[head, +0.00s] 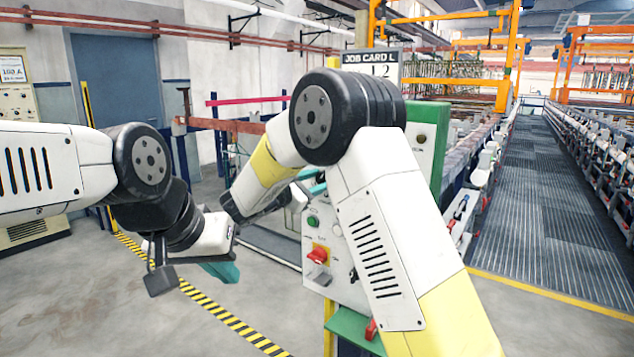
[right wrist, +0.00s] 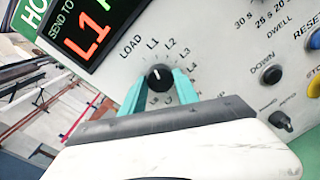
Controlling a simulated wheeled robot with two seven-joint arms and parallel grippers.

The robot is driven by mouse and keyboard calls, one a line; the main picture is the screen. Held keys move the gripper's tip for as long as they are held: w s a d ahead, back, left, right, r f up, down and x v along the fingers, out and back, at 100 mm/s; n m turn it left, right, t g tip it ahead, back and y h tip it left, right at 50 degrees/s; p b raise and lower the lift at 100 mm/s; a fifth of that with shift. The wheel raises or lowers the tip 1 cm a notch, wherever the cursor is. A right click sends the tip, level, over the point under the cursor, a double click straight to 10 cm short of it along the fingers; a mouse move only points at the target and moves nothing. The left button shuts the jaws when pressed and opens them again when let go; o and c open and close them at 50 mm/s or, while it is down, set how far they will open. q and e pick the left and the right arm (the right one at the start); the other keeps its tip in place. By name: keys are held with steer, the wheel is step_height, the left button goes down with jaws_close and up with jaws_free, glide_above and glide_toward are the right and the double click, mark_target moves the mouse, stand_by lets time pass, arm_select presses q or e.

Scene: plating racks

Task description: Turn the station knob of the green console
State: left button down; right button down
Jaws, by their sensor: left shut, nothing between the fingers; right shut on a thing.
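The green console (head: 428,130) stands in the middle of the head view, with a pale panel and a green edge, partly hidden by my right arm. In the right wrist view, the black station knob (right wrist: 159,78) sits on the panel among the labels LOAD, L1, L2 and others. Its white mark points up, roughly toward L1. The teal fingers of my right gripper (right wrist: 157,92) are shut on the knob from both sides. In the head view the knob is hidden. My left gripper (head: 222,271) is shut and empty, left of the console.
A red-lit display (right wrist: 88,35) on the panel reads SEND TO and L1. A DOWN button (right wrist: 271,74), a yellow button (right wrist: 314,86) and a blue one lie right of the knob. A red switch (head: 318,255) is on the lower panel. Floor at left is open.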

steer(key=m, duration=0.3)
steer(key=shift+m, duration=0.3)
steer(key=shift+m+y, duration=0.3)
steer(key=shift+m, duration=1.5)
steer(key=c, duration=0.9)
jaws_free()
steer(key=v, duration=0.8)
steer(key=shift+d, duration=0.15)
